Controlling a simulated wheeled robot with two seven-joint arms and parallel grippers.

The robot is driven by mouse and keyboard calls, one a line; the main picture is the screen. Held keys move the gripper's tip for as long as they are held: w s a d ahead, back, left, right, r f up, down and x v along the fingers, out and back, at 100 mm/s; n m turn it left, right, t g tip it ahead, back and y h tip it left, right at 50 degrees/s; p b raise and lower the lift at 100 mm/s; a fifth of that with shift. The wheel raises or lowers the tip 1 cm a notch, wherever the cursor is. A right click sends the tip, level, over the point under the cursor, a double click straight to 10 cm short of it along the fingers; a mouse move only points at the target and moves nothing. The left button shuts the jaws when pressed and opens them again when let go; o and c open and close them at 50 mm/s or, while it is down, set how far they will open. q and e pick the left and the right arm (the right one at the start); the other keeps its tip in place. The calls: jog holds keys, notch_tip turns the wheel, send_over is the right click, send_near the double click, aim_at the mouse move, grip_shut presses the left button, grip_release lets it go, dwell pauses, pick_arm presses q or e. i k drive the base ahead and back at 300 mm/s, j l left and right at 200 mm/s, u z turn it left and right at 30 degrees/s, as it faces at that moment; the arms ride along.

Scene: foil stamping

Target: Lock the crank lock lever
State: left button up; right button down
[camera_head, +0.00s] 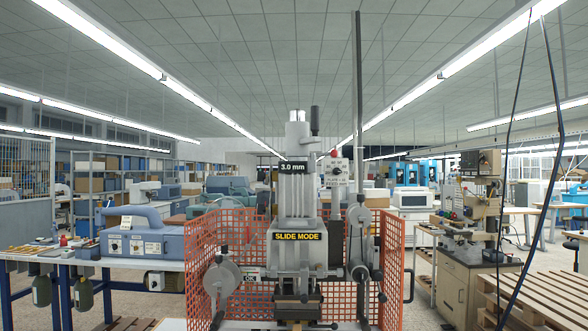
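The grey stamping machine (297,210) stands upright in the middle, with a "3.0 mm" display (292,168) and a yellow "SLIDE MODE" sign (297,236). A round hand wheel (221,279) with a dark knob is at its lower left. On its right side is a crank-like assembly with a grey disc (359,215) and dark-knobbed levers below. A black upright handle (315,121) is at the top. I cannot tell which of these parts is the crank lock lever, or whether it is locked. Neither of my grippers is in view.
Orange mesh guards (388,262) stand around the machine's sides. A control box (338,173) with a red button is at its upper right. A blue-grey device (143,243) sits on a left bench. A drill-type machine (466,215) and wooden pallets (545,298) are at the right.

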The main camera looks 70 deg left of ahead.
aim_at(333, 153)
jog(key=u, duration=1.9)
